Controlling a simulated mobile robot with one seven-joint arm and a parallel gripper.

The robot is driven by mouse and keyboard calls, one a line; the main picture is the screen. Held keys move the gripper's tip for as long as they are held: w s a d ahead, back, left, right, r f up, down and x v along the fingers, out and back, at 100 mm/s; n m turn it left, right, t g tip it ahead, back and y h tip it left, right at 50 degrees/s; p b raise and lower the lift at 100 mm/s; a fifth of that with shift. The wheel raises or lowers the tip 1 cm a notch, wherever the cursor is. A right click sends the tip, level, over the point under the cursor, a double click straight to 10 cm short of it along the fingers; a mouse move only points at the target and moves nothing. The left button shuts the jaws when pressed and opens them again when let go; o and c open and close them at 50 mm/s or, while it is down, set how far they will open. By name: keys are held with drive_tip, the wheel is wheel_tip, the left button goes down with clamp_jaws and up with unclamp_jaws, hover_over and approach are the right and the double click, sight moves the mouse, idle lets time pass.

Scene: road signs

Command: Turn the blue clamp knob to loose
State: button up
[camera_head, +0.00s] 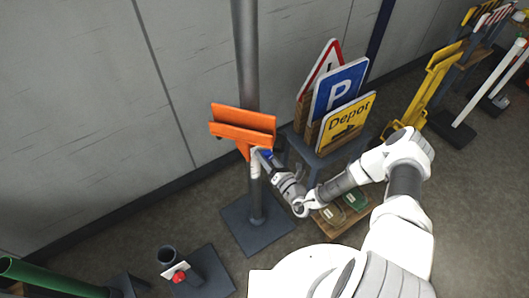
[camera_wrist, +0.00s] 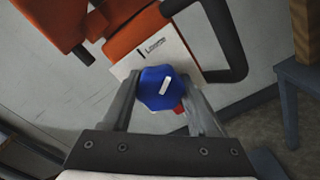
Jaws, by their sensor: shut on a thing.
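The blue clamp knob (camera_wrist: 157,88) sits between the two fingers of my gripper (camera_wrist: 160,103) in the wrist view. The fingers are shut on it, one on each side. A white pointer mark shows on the knob's face, tilted up to the right. Behind the knob is a white label plate (camera_wrist: 158,47) with a printed word that looks like "Loose" at its upper part. A bit of red shows below the knob.
The grey post (camera_head: 246,60) stands on a dark base plate (camera_head: 236,228). To its right, a stand (camera_head: 290,141) holds road signs, including the blue parking sign (camera_head: 339,91) and yellow Depot sign (camera_head: 346,124). A short socket with a red knob (camera_head: 179,277) stands at the lower left.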

drive_tip(key=n+p, duration=0.1)
drive_tip(key=n, duration=0.4)
drive_tip(key=shift+w+r+n+p, duration=0.1)
drive_tip(key=shift+r+n+p, duration=0.1)
drive_tip(key=shift+n+p, duration=0.15)
drive_tip(key=n+p, duration=0.1)
drive_tip(key=n, duration=0.4)
drive_tip(key=shift+p, duration=0.35)
drive_tip(key=shift+n, duration=0.25)
drive_tip(key=o, duration=1.4)
drive_tip(key=shift+f, duration=0.1)
drive_tip(key=shift+c, duration=0.2)
drive_tip(key=shift+d+f, duration=0.1)
